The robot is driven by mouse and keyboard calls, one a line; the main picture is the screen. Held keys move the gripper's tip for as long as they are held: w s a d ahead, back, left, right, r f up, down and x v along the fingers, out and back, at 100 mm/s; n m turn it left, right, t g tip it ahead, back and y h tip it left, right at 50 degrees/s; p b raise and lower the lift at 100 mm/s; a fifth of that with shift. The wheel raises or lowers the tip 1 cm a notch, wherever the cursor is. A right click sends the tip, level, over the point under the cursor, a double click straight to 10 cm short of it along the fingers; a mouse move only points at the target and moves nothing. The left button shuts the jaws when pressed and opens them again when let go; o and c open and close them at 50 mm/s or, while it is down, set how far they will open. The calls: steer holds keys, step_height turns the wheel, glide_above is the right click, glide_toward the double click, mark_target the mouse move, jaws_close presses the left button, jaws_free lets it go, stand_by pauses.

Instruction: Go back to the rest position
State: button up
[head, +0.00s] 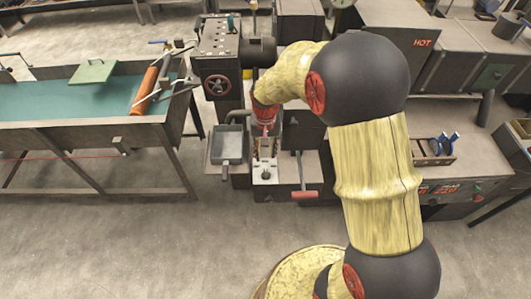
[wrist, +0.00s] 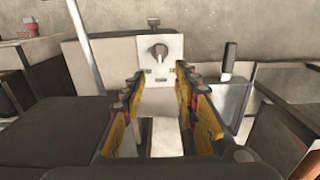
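My gripper (head: 266,150) points down at the machine in the middle of the head view, just above a pale block (head: 264,173) with a dark round opening. In the wrist view my gripper (wrist: 159,74) shows two yellow-sided fingers set well apart, with nothing held between them. A pale panel with a dark knob (wrist: 158,52) lies beyond the fingertips; I cannot tell the exact distance. My arm reaches up and over from the lower right of the head view.
A grey tray (head: 228,146) stands left of my gripper. A red-handled lever (head: 304,194) stands close at its right. A green-topped table (head: 50,98) holds an orange-red roll (head: 146,91). A dark machine marked HOT (head: 400,25) stands at the back right. The floor in front is open.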

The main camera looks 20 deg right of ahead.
stand_by(0.4)
steer(key=s+r+n+t+b, duration=0.3)
steer(key=s+r+t+b, duration=0.2)
steer(key=s+r, duration=1.5)
steer(key=s, duration=0.2)
steer(key=shift+s+a+r+n+t, duration=0.3)
steer(key=shift+s+a, duration=0.1)
steer(key=shift+o, duration=0.5)
stand_by(0.3)
